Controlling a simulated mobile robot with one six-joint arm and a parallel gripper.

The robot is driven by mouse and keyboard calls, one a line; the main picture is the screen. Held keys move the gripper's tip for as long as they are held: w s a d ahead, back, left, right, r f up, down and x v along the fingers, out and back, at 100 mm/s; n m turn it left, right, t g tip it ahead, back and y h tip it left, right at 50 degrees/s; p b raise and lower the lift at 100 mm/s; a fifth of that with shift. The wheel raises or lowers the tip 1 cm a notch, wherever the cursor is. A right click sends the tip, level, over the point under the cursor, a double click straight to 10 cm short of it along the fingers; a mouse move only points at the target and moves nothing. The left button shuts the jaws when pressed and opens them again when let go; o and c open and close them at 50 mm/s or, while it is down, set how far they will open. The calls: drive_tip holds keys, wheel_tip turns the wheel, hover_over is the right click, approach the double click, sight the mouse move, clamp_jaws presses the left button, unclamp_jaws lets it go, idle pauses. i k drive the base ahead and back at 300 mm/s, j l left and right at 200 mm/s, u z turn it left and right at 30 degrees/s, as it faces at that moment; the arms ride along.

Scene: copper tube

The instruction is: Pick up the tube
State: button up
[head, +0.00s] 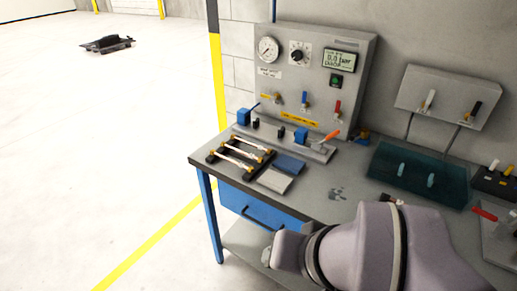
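Thin, pale copper-toned tubes with brass-coloured ends lie side by side across a black rack (263,163) at the left end of the workbench. The nearest tube (236,161) and a middle tube (244,153) rest on the rack, with another tube behind them. I cannot tell which one the task means. My arm fills the lower right of the head view, to the right of and nearer than the rack. My gripper does not show, so its opening and contents are hidden.
Blue and grey pads (289,164) lie right of the rack. A grey gauge panel (318,75) stands behind, with blue clamps before it. A dark teal tray (400,172) is at right. Open floor lies left.

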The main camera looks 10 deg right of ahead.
sight(269, 151)
drive_tip(key=z, duration=3.8)
drive_tip(key=k+j+u, duration=0.2)
drive_tip(key=j, duration=0.15)
drive_tip(key=k+j+u, duration=0.15)
drive_tip(key=j, duration=0.2)
drive_tip(key=k+j+u, duration=0.2)
drive_tip(key=j, duration=0.2)
drive_tip(key=k+j+u, duration=0.15)
drive_tip(key=j, duration=0.3)
drive_tip(key=k+j+u, duration=0.2)
drive_tip(key=j, duration=0.2)
drive_tip(key=j+u, duration=0.15)
drive_tip(key=j, duration=0.3)
drive_tip(key=k+j+u, duration=0.2)
drive_tip(key=j, duration=0.25)
drive_tip(key=i, duration=0.1)
